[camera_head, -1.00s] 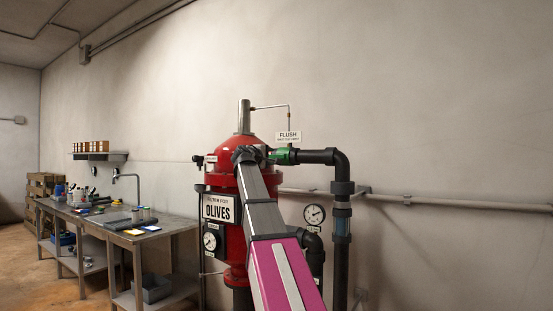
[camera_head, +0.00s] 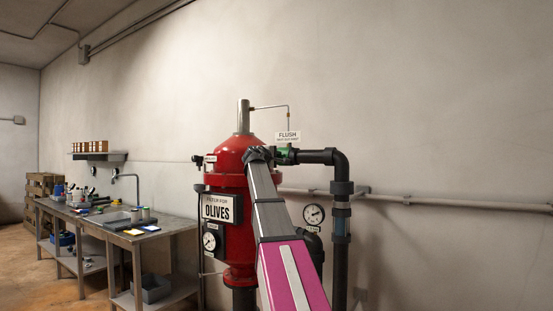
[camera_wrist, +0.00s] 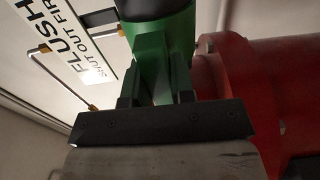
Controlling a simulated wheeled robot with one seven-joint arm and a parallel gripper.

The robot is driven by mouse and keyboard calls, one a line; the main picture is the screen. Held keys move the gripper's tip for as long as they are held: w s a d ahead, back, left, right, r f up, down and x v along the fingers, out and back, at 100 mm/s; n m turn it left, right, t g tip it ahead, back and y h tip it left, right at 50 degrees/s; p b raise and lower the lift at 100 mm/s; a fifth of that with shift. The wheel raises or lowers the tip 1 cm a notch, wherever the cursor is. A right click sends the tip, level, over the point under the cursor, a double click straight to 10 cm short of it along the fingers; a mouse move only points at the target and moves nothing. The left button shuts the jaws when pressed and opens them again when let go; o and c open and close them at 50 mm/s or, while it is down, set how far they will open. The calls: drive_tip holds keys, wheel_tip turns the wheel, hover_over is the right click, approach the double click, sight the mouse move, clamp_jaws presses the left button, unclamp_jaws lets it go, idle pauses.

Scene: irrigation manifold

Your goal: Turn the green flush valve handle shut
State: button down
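The green flush valve (camera_head: 287,155) sits on the dark pipe at the right of the red filter's top, under the FLUSH sign (camera_head: 288,136). My gripper is at the valve's left side in the head view, its fingers hidden by my arm. In the wrist view, my gripper's two dark fingers (camera_wrist: 157,84) stand on either side of the green handle (camera_wrist: 151,62), which projects from the round green valve body (camera_wrist: 178,35). The fingers are apart with the handle between them. I cannot tell whether both fingers press on it.
The red filter tank (camera_head: 232,164) with an OLIVES plate (camera_head: 217,208) stands close to the left of my arm. Its red flange (camera_wrist: 235,85) is near the gripper's right in the wrist view. A dark pipe (camera_head: 341,170) bends down at right. A bench (camera_head: 165,227) is at left.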

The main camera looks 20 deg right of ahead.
drive_tip(key=shift+m, duration=0.4)
drive_tip(key=m, duration=1.7)
idle(0.6)
drive_tip(key=c, duration=1)
unclamp_jaws()
